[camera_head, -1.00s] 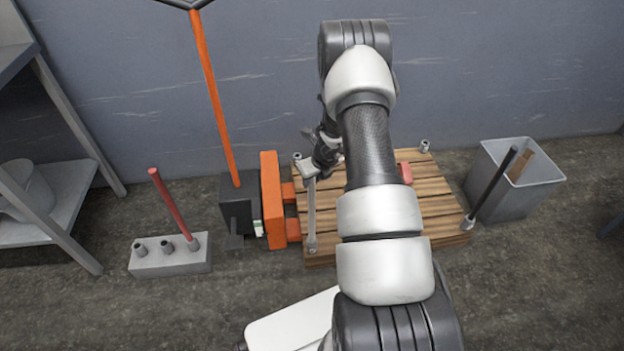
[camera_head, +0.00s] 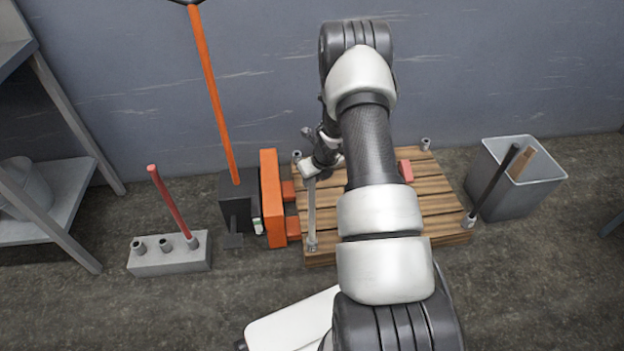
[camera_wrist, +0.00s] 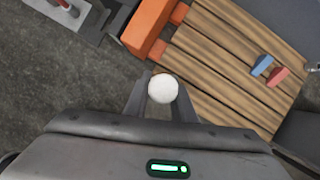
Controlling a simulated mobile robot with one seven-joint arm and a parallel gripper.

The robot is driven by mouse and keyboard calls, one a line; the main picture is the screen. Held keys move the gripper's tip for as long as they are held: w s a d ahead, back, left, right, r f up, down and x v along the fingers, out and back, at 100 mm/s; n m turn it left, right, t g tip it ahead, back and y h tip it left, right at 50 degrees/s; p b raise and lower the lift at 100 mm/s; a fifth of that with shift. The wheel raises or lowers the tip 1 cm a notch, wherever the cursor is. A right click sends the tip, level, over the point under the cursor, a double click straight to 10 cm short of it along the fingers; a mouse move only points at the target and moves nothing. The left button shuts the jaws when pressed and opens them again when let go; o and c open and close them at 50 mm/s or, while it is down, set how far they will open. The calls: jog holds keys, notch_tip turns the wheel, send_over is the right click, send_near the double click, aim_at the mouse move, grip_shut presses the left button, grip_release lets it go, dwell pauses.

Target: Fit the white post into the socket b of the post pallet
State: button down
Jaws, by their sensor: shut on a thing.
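The white post (camera_head: 311,212) stands about upright at the front left corner of the wooden post pallet (camera_head: 350,241). Its lower end meets the grey corner socket (camera_head: 312,247); I cannot tell how deep it sits, and no letter is legible there. My gripper (camera_head: 311,174) is shut on the post near its top. In the wrist view the post's round white end (camera_wrist: 163,88) shows between the fingers of my gripper (camera_wrist: 162,100), and its lower part is hidden below that end.
A black post (camera_head: 493,186) stands in the front right socket. Empty-looking sockets show at the back left (camera_head: 297,155) and back right (camera_head: 425,145). An orange pallet jack (camera_head: 271,200) is left of the pallet. A grey block (camera_head: 170,262) holds a red post. A grey bin (camera_head: 525,190) stands right.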

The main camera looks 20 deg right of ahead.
jog(key=c, duration=1.4)
grip_release()
jog(key=a+p+v, duration=0.1)
jog(key=p+v, duration=0.4)
jog(key=v, duration=1.2)
jog(key=shift+s+d+r, duration=0.15)
jog(key=shift+d+r, duration=0.05)
jog(key=shift+d, duration=0.2)
